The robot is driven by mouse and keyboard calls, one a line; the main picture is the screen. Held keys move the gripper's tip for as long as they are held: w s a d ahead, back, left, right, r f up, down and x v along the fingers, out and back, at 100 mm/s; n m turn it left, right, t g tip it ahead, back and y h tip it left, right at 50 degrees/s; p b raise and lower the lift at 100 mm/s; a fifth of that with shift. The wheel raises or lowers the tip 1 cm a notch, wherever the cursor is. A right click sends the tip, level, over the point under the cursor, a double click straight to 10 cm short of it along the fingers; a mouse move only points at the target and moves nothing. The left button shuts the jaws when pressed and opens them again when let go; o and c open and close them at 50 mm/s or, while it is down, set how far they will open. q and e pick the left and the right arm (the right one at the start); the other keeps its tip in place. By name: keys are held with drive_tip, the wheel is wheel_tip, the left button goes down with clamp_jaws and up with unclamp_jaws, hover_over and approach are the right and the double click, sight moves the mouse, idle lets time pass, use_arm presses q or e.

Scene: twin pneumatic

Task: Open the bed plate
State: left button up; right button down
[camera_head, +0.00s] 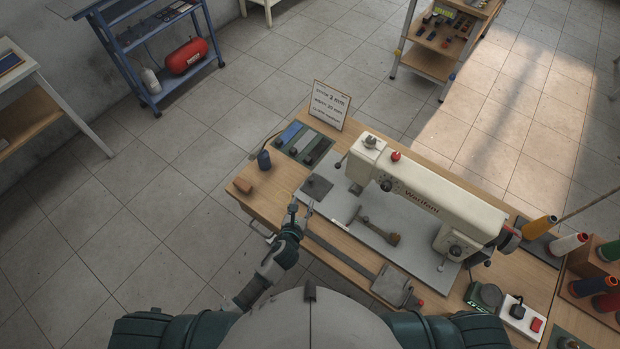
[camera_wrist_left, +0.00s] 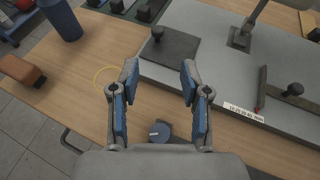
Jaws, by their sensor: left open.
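A cream sewing machine (camera_head: 425,195) stands on a light grey bed (camera_head: 395,252) on the wooden table. A dark square plate (camera_head: 316,188) with a small black knob lies at the bed's left end; it looks like the bed plate. In the left wrist view the plate (camera_wrist_left: 178,49) lies flat, with its knob (camera_wrist_left: 157,33) near its far left corner. My left gripper (camera_head: 299,211) is open and empty, at the table's front edge, nearer my body than the plate. In the wrist view its fingers (camera_wrist_left: 158,78) are apart, and the plate lies beyond them. My right gripper is not in view.
A dark blue bottle (camera_head: 264,160) and a brown block (camera_head: 243,185) stand left of the bed. A sign (camera_head: 329,105) stands behind. Thread spools (camera_head: 567,243) and a switch box (camera_head: 523,317) are at the right. A yellow ring (camera_wrist_left: 105,78) marks bare wood left of my fingers.

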sight(310, 180)
use_arm(q)
drive_tip(key=b+x, duration=0.2)
drive_tip(key=x, duration=1)
drive_tip(key=shift+w+a+f, duration=0.15)
drive_tip(key=shift+w+f, duration=0.05)
drive_tip(key=shift+w, duration=0.1)
drive_tip(key=shift+w+d+f, duration=0.2)
drive_tip(key=shift+w+d, duration=0.05)
drive_tip(key=shift+w, duration=0.2)
drive_tip(key=shift+c, duration=0.2)
drive_tip(key=shift+a, duration=0.1)
drive_tip(key=c, duration=0.8)
clamp_jaws()
drive_tip(key=shift+a, duration=0.1)
